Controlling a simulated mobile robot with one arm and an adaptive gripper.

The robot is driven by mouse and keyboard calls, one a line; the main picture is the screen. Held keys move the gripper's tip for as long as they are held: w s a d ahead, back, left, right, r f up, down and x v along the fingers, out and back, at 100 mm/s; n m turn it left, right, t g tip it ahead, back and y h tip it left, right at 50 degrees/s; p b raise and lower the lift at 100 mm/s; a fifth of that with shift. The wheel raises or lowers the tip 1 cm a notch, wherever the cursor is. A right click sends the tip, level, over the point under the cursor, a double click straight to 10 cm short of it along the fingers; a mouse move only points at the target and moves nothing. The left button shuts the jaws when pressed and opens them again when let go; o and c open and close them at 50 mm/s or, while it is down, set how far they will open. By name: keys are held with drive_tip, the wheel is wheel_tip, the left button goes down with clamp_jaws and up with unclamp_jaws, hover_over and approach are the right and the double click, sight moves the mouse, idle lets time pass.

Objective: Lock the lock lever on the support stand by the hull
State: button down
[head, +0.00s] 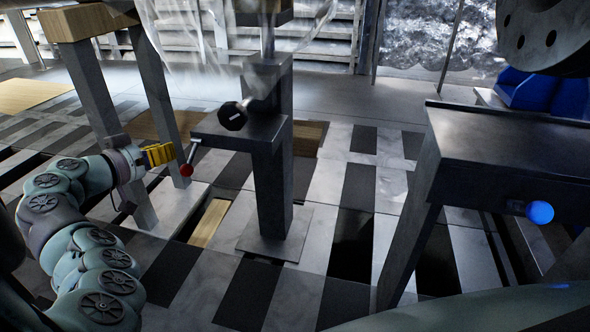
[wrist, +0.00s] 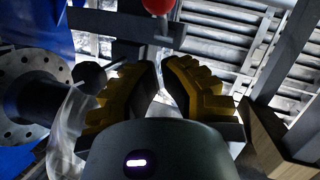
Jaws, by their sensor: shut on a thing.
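The support stand (head: 270,175) is a dark grey metal post on a square base plate, with a flat arm reaching left. The lock lever (head: 192,154) hangs at the left end of that arm, a short thin rod with a red ball knob (head: 187,170) at its lower end. The red knob also shows at the top edge of the wrist view (wrist: 158,4). My gripper (head: 172,153), with yellow ribbed fingers, is at the left of the lever. It is shut on the lock lever; the contact itself is hard to make out. Its fingers (wrist: 160,75) show close together in the wrist view.
A black round knob (head: 233,115) sits on the stand above its arm. A dark bench (head: 510,155) with a glowing blue ball (head: 540,212) stands at the right. A trestle with a wooden top (head: 88,22) stands behind my arm. The slatted floor has dark gaps.

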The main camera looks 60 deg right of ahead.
drive_tip(key=p+v, duration=0.3)
drive_tip(key=v, duration=0.6)
drive_tip(key=shift+a+r, duration=0.25)
drive_tip(key=shift+r, duration=0.25)
drive_tip(key=shift+w, duration=0.1)
